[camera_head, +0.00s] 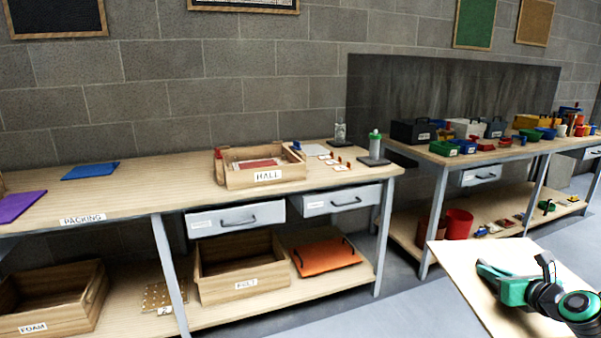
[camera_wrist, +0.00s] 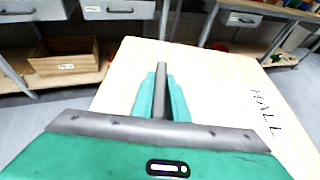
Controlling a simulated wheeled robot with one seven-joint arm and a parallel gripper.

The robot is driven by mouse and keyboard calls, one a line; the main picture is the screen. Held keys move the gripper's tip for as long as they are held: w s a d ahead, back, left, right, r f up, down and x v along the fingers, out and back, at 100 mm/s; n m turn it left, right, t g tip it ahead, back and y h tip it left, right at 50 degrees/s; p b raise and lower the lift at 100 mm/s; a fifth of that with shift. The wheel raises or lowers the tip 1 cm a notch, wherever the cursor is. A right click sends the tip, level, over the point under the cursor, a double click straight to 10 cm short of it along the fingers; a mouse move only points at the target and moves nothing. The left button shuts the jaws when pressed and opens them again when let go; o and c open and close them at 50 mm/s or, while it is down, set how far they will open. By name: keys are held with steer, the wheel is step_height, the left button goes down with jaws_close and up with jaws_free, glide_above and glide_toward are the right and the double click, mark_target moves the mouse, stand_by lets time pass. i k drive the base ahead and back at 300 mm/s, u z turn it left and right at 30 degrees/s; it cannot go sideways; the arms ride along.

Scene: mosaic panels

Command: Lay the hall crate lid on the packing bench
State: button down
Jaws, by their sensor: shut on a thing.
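The hall crate lid (camera_head: 463,262) is a flat pale wooden board at the lower right of the head view, held up off the bench. In the wrist view the lid (camera_wrist: 215,75) fills the middle, with HALL lettered on its right part. My green gripper (camera_head: 487,268) is over the lid, shut on its dark bar handle, which shows between the fingers (camera_wrist: 161,95) in the wrist view. The packing bench (camera_head: 140,190) is a long wooden bench with a PACKING label. The open HALL crate (camera_head: 267,179) stands on its right part, with a red item inside.
Blue (camera_head: 90,171) and purple (camera_head: 20,205) panels lie on the bench's left. Small items and a green-topped bottle (camera_head: 375,145) stand at its right end. The bench top between the blue panel and the crate is clear. A second bench (camera_head: 400,151) with several bins stands right.

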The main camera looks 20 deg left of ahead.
mark_target(157, 185)
steer(key=k, duration=0.35)
steer(key=u, duration=1.25)
steer(key=i, duration=0.8)
steer(key=u, duration=0.1)
